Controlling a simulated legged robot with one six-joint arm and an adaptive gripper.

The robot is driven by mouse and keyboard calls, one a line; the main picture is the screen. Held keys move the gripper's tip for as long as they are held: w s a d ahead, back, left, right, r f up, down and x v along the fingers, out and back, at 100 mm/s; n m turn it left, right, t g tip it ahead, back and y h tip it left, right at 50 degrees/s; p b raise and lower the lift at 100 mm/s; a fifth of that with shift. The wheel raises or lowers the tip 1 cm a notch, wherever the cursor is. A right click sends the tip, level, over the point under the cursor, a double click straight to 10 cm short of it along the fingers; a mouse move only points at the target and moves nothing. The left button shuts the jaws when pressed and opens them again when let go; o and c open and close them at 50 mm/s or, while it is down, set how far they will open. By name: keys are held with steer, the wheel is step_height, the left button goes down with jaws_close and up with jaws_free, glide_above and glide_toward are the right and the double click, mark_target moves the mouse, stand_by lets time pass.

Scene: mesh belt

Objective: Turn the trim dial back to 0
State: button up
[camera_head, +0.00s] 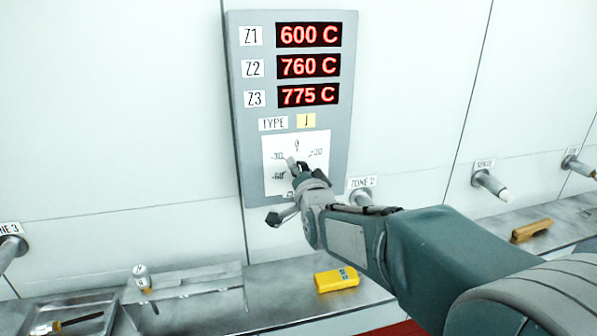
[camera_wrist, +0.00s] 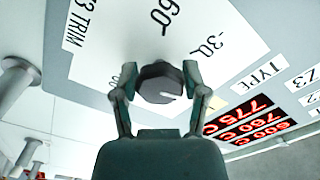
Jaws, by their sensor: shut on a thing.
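The trim dial (camera_wrist: 158,84) is a dark grey knob with a white pointer line on its face. My gripper (camera_wrist: 160,70) is shut on it, with one finger at each side of the knob. In the wrist view the pointer line runs roughly toward the right finger; the mark it lines up with is hidden. The white scale plate (camera_head: 270,186) shows 0 at the top, with -30 and -60 down its left side. In the head view my gripper (camera_head: 298,170) covers much of the dial and the lower right of the scale.
The grey panel (camera_head: 240,118) carries red readouts of 600, 760 and 775 C and a yellow type J tag (camera_head: 306,121). Below lies a metal ledge (camera_head: 268,285) with a yellow meter (camera_head: 337,280). Capped tubes stick out of the wall at both sides.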

steer(key=shift+m, duration=1.1)
steer(key=o, duration=1.2)
steer(key=shift+w+d, duration=0.1)
steer(key=shift+c, duration=0.2)
steer(key=v, duration=1.2)
